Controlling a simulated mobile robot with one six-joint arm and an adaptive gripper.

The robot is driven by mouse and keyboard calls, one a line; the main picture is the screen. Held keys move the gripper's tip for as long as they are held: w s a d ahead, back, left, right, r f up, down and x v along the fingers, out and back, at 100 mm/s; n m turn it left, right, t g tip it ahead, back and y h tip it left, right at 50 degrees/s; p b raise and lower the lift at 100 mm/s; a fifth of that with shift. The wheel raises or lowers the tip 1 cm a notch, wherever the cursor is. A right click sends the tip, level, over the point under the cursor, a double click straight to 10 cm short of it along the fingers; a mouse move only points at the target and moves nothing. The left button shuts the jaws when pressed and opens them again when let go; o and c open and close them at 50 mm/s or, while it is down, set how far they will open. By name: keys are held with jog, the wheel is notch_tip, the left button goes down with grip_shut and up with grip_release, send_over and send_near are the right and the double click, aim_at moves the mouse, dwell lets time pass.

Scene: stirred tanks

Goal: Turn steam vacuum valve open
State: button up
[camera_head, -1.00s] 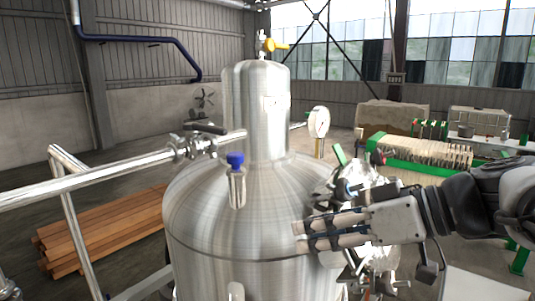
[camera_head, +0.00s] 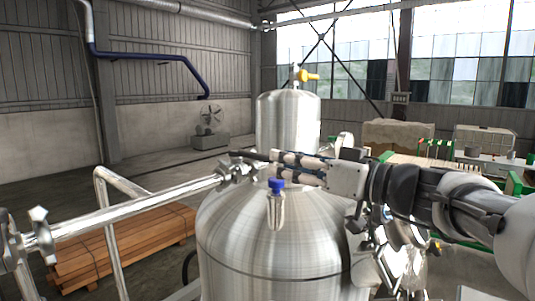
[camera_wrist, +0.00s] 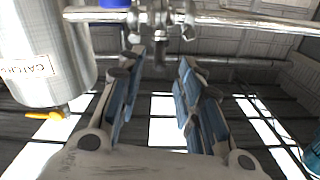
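A metal valve (camera_head: 236,170) with a dark lever handle (camera_head: 250,156) sits on the steel pipe left of the tank (camera_head: 270,255). No label on it is readable, so I cannot confirm its name. My gripper (camera_head: 275,160) is close to the handle's right end; contact cannot be told. In the wrist view my gripper (camera_wrist: 158,62) has its two padded fingers apart with nothing held between them. The valve (camera_wrist: 160,18) shows just beyond the fingertips, across the gap. A yellow-handled valve (camera_head: 307,76) sits on top of the tank's upper cylinder.
A blue-capped fitting (camera_head: 276,190) stands on the tank lid below my fingers. The pipe (camera_head: 130,208) runs off left, with a flanged fitting (camera_head: 40,235) at its end. Wood planks (camera_head: 120,245) lie on the floor at left. Clamps and fittings (camera_head: 395,255) crowd the tank's right side.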

aim_at(259, 158)
jog(key=p+x, duration=0.1)
jog(key=x, duration=0.7)
jog(key=shift+c, duration=0.2)
grip_shut()
dwell(0.4)
